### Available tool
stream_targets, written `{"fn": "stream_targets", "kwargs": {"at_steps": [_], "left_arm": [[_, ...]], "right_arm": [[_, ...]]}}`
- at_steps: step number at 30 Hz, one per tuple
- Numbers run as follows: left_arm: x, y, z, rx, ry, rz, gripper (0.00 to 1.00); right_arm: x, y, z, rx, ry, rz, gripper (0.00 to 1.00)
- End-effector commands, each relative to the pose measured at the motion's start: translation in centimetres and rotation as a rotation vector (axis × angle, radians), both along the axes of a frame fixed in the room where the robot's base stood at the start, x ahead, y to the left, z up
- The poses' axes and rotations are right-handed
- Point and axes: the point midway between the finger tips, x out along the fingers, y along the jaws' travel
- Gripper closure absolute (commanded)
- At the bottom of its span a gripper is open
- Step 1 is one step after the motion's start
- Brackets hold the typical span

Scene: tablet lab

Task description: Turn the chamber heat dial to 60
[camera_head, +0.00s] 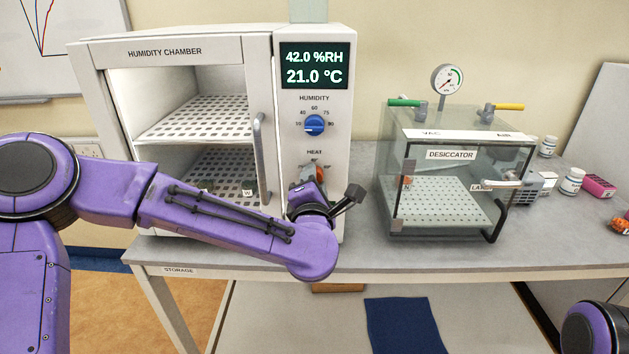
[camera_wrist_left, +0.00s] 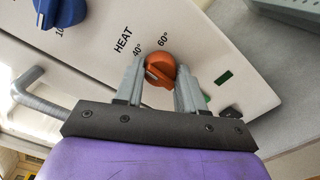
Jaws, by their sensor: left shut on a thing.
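The humidity chamber (camera_head: 165,50) stands on the bench at the left, its display (camera_head: 315,66) reading 42.0 %RH and 21.0 °C. Its orange heat dial (camera_head: 320,172) sits low on the control panel, mostly hidden behind my left gripper (camera_head: 309,187) in the head view. In the left wrist view the dial (camera_wrist_left: 161,68) lies between my two grey fingers, which are shut on it. The marks 40° and 60° show above the dial; I cannot tell exactly where it points. My right gripper is out of view.
The blue humidity dial (camera_head: 315,124) is just above the heat dial. The chamber's door handle (camera_head: 260,150) is close to the left of my gripper. A glass desiccator (camera_head: 452,135) stands to the right, with bottles (camera_head: 571,181) beyond it.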

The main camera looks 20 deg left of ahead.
Motion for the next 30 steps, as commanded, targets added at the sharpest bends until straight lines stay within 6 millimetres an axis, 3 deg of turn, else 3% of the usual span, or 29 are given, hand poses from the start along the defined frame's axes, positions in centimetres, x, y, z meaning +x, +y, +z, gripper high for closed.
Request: {"fn": "stream_targets", "kwargs": {"at_steps": [18, 30], "left_arm": [[0.0, 0.0, 0.2, 0.562, 0.162, -0.001, 0.92], [0.0, -0.1, 0.1, 0.847, 0.244, -0.002, 0.92]], "right_arm": [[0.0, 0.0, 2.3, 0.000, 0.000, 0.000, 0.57], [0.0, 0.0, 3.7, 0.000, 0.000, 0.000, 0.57]]}}
